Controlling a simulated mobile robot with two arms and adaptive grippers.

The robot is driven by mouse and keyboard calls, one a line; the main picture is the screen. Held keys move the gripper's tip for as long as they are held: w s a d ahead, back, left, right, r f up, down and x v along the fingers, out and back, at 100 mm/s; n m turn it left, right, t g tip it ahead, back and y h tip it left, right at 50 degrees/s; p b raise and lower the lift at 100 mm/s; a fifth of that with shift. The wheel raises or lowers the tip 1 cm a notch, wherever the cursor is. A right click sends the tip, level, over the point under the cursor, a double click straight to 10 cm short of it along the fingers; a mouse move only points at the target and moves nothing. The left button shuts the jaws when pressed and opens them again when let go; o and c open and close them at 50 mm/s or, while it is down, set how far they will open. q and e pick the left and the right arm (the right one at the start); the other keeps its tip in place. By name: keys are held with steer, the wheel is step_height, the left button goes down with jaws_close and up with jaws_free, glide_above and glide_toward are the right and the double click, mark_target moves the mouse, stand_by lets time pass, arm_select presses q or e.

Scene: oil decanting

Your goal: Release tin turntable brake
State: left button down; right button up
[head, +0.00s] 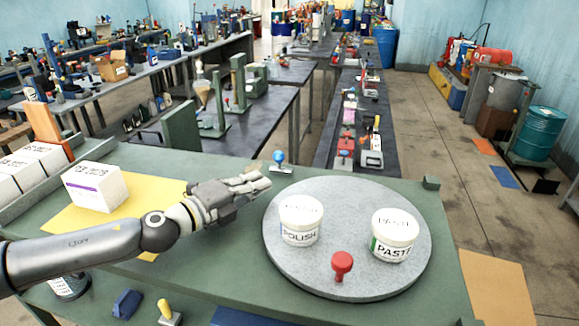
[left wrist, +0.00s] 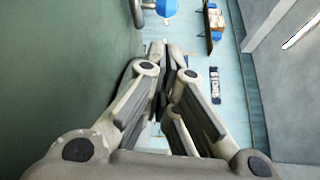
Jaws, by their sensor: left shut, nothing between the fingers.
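A round grey turntable (head: 350,282) lies on the green bench top. It carries a white POLISH tin (head: 300,221), a white PASTE tin (head: 394,235) and a red knob (head: 342,264) near its front edge. A small blue-knobbed lever (head: 280,157) stands on the bench just beyond the turntable's far left edge; its blue knob also shows at the top of the left wrist view (left wrist: 166,8). Which of the two knobs is the brake is not marked. My left gripper (head: 262,182) is shut and empty, just short of the blue knob and apart from it. My right gripper is out of view.
A white box (head: 96,187) stands on a yellow mat (head: 62,222) at left. A blue item (head: 127,303) and a yellow-handled stamp (head: 168,313) lie lower at front left.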

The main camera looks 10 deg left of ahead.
arm_select(q)
steer(key=shift+w+d+r, duration=0.1)
steer(key=shift+w+d, duration=0.05)
steer(key=shift+w, duration=0.1)
steer(key=p+x, duration=0.3)
steer(key=x, duration=0.5)
steer(key=shift+w+d+p, duration=0.15)
steer(key=shift+w+p, duration=0.15)
steer(key=shift+p, duration=0.05)
steer(key=shift+w+d, duration=0.25)
steer(key=shift+w, duration=0.2)
steer(key=shift+a, duration=0.1)
